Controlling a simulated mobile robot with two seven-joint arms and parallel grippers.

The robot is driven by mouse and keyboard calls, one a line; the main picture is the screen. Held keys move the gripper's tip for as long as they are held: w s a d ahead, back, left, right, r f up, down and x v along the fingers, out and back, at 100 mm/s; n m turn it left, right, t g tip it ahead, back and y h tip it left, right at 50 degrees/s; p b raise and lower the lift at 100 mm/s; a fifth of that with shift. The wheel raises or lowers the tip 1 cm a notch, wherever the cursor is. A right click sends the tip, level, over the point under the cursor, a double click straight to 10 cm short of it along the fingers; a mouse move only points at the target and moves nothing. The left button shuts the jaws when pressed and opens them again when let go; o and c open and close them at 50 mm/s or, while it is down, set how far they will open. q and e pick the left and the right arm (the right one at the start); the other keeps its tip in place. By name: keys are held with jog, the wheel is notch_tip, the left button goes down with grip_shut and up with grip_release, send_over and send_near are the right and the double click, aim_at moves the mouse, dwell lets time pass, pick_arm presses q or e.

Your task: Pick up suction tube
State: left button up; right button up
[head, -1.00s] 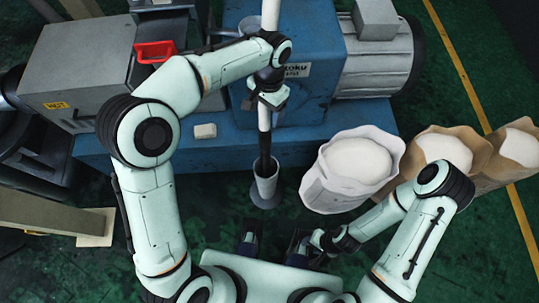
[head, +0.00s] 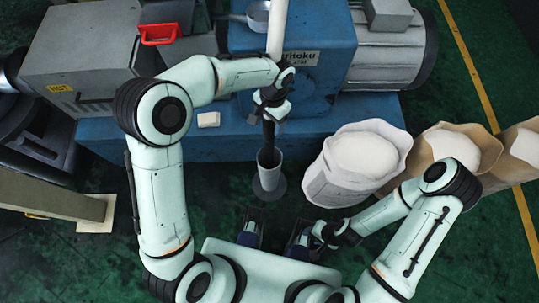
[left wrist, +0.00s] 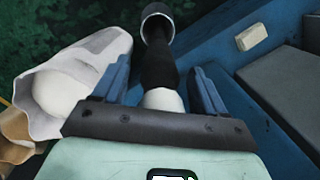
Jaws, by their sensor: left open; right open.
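The suction tube (head: 269,133) stands nearly upright, with a white upper part and a black lower part. Its lower end is in a grey cup-like holder (head: 269,183) on the floor. My left gripper (head: 270,108) is open around the tube near the white-black border. In the left wrist view the tube (left wrist: 158,70) runs between the two blue fingers, with gaps visible at both sides, and the holder (left wrist: 157,14) shows at its far end. My right gripper (head: 306,240) is low near my base, open and away from the tube; its fingers are hard to make out.
A blue machine (head: 230,140) with a grey motor (head: 385,60) stands behind the tube. A white sack of pale powder (head: 335,186) is close to the right of the holder, with brown sacks (head: 490,150) beyond. A small pale block (head: 208,119) lies on the machine's base.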

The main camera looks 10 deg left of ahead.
pick_arm(q)
jog(key=shift+f, duration=0.6)
grip_shut()
jog(key=shift+r, duration=0.15)
